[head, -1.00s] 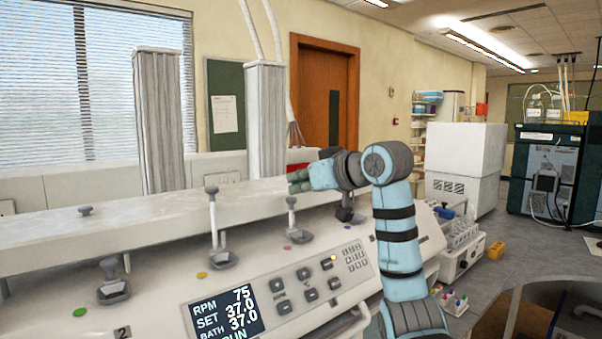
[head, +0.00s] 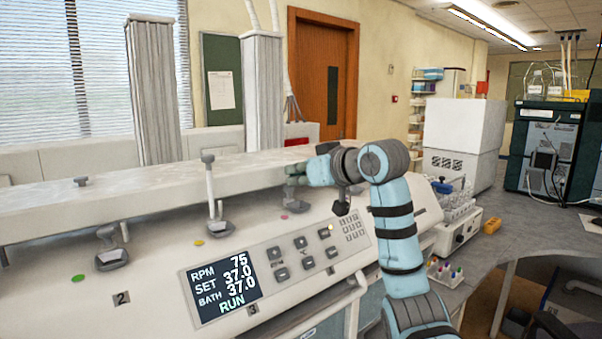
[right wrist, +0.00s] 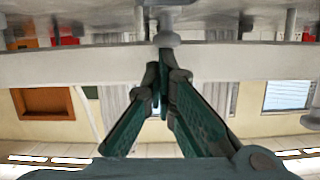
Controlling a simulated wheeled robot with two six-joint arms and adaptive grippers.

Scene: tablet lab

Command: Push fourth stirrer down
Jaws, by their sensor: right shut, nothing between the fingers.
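My right gripper (head: 295,175) comes in from the right over the third visible stirrer from the left, whose dark collar (head: 295,204) shows beneath it; the fingers hide its upper end. In the right wrist view, upside down, the closed, empty fingertips (right wrist: 158,68) sit at a stirrer's grey round knob (right wrist: 167,40); whether they touch cannot be told. The second visible stirrer (head: 210,185) stands tall on its shaft. The first (head: 112,258), above label 2, sits low. Any stirrer farther right is hidden behind my arm. My left gripper is out of view.
The white bench unit has a control panel with a screen (head: 226,286) reading RUN and several buttons. A tube rack (head: 462,212) stands to the right of my arm.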

